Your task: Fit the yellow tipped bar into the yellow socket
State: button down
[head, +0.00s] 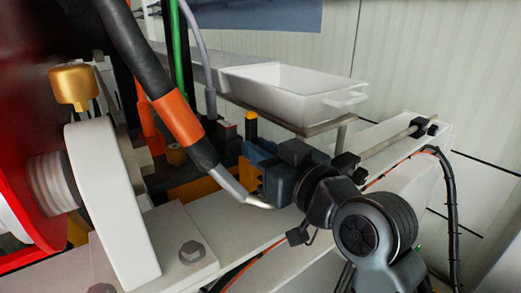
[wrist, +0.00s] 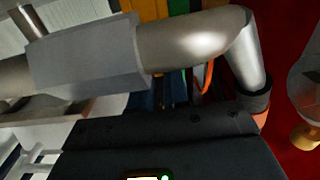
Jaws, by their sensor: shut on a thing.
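The yellow tipped bar (head: 251,124) stands roughly upright in the head view, its yellow end up and its dark shaft below. My gripper (head: 257,163) reaches in from the right and is shut at the bar; the fingers and the bar's lower part are largely hidden. An orange-yellow part (head: 203,183) lies low behind the hose; I cannot tell whether it is the yellow socket. In the wrist view the dark gripper body fills the bottom, and neither fingertips nor bar shows clearly.
A black hose with an orange band (head: 178,118) and metal end (head: 258,204) passes close in front of my gripper. A metal pipe (wrist: 190,42) crosses the wrist view. A white tray (head: 290,92) stands behind. A white disc (head: 112,205) and red housing (head: 25,130) are left.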

jog(key=shift+f, duration=0.15)
jog(key=c, duration=1)
grip_release()
jog(key=shift+c, duration=0.2)
jog(key=shift+s, duration=0.1)
jog(key=b+v, duration=0.1)
jog(key=v, duration=0.6)
jog(key=shift+s+d, duration=0.2)
jog(key=shift+s, duration=0.05)
